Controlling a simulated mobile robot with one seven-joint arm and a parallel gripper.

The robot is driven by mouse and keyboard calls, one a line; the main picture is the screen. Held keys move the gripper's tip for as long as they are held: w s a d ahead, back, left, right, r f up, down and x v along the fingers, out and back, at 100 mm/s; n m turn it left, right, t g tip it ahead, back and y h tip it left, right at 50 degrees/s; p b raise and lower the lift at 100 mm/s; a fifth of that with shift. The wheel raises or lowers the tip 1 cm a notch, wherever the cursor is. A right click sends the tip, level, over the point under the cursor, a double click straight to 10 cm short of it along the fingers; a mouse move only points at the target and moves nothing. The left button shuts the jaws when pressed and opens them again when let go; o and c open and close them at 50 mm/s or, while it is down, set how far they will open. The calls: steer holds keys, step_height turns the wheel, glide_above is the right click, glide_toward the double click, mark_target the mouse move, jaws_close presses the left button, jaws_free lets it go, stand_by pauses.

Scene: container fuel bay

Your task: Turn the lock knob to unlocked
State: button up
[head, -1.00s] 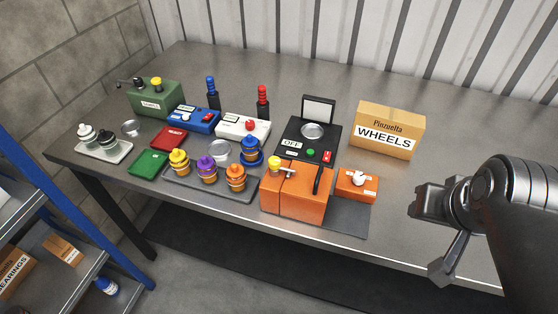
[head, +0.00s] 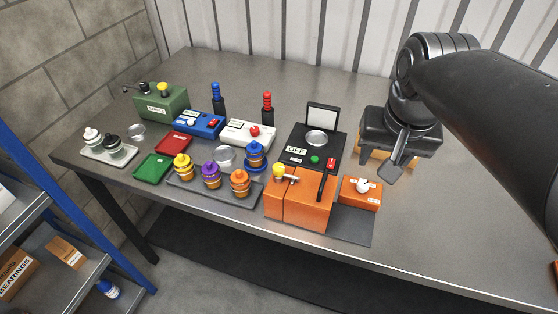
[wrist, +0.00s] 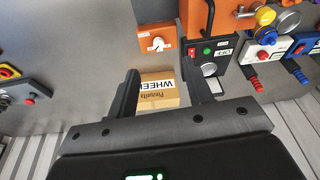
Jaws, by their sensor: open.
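The lock knob (head: 362,186) appears to be the white knob on a small orange box (head: 349,196) at the front of the bench, right of the larger orange cabinet (head: 306,204). In the wrist view the knob (wrist: 157,44) sits above and beyond my fingertips, beside small labels too small to read. My gripper (wrist: 160,72) is open and empty, pointing down. In the head view it is over the cardboard WHEELS box, behind and right of the knob, and apart from it. The WHEELS box (wrist: 158,92) shows between my fingers and is mostly hidden in the head view.
A black scale (head: 301,147) with a raised panel stands behind the orange cabinet. Several coloured canisters stand on a tray (head: 216,190) to the left. A green box (head: 160,104) is at the far left. The bench right of the small orange box is clear.

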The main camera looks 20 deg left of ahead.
steer(key=w+a+n+g, duration=0.1)
steer(key=w+a+g, duration=0.15)
steer(key=a, duration=0.85)
glide_above(279, 166)
steer(key=shift+n+g+h, duration=0.3)
steer(key=shift+g, duration=0.05)
step_height(279, 166, down, 11)
steer(key=shift+r, duration=0.15)
steer(key=c, duration=1)
